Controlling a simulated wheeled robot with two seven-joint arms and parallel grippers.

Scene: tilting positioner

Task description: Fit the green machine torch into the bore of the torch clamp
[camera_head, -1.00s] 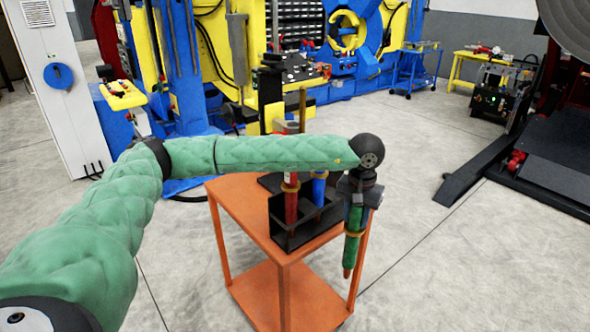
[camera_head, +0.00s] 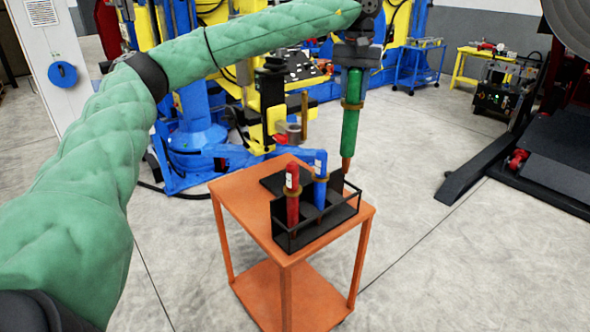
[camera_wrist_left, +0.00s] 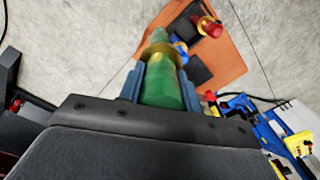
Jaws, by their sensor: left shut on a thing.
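The green machine torch (camera_head: 350,125) hangs nearly upright, tip down, from my left gripper (camera_head: 354,66). A brass-coloured collar rings its upper part and its tip is copper-coloured. In the left wrist view the two blue-grey fingers of my left gripper (camera_wrist_left: 161,90) are shut on the torch (camera_wrist_left: 163,84), one on each side. The torch is in the air by the cart's far right edge. A small grey-and-red fitting (camera_head: 290,132) beside an upright brown rod stands behind the cart; it may be the torch clamp, but its bore cannot be made out. My right gripper is not in view.
An orange cart (camera_head: 235,190) carries a black rack (camera_head: 330,228) with a red torch (camera_head: 292,190) and a blue torch (camera_head: 320,178). Blue and yellow machinery (camera_head: 195,125) stands behind it. Open concrete floor lies right of the cart.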

